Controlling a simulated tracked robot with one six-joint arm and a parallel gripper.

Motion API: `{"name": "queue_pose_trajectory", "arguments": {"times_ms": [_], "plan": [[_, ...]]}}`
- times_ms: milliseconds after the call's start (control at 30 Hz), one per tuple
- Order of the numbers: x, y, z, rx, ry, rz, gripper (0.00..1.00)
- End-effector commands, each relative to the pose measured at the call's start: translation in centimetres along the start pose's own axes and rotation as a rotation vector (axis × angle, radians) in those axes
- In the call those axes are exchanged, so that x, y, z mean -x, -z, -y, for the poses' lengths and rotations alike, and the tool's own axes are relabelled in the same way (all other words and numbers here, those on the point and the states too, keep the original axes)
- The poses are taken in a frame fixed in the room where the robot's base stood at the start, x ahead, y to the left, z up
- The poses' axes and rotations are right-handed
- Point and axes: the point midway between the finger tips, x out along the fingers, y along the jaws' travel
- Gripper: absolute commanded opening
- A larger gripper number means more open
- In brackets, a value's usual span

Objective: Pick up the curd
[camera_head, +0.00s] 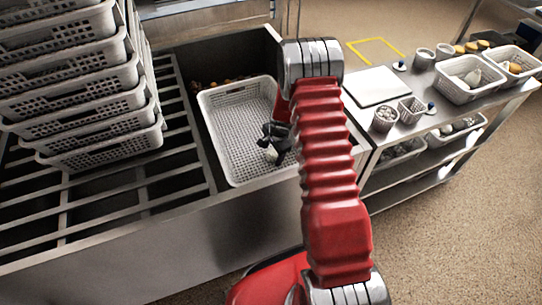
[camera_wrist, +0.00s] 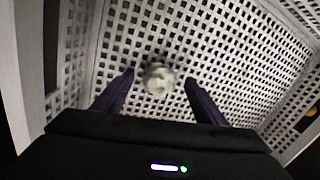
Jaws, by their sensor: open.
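The curd is a small whitish lump (camera_wrist: 158,79) in the wrist view, lying on the perforated floor of a white basket (camera_wrist: 215,55). My gripper (camera_wrist: 155,92) is open, with one dark finger on each side of the lump and apart from it in the picture. In the head view, my gripper (camera_head: 275,145) reaches down inside the white basket (camera_head: 228,90), and a small pale bit of the curd (camera_head: 271,155) shows beside the fingers. My gripper hides part of the basket floor there.
A tall stack of white baskets (camera_head: 85,130) stands on the slatted metal rack at left. A steel table at right holds a white board (camera_head: 376,86), small cups and filled baskets (camera_head: 470,78). The basket walls rise around my gripper.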

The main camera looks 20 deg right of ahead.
Motion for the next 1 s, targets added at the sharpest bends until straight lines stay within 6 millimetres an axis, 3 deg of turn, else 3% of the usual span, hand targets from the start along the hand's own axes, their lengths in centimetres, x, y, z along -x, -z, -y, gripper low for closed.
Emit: {"name": "queue_pose_trajectory", "arguments": {"times_ms": [400,1000], "plan": [[0.00,0.01,-0.03,0.000,0.000,0.000,0.64],[0.01,0.01,-0.02,0.000,0.000,0.000,0.22]]}}
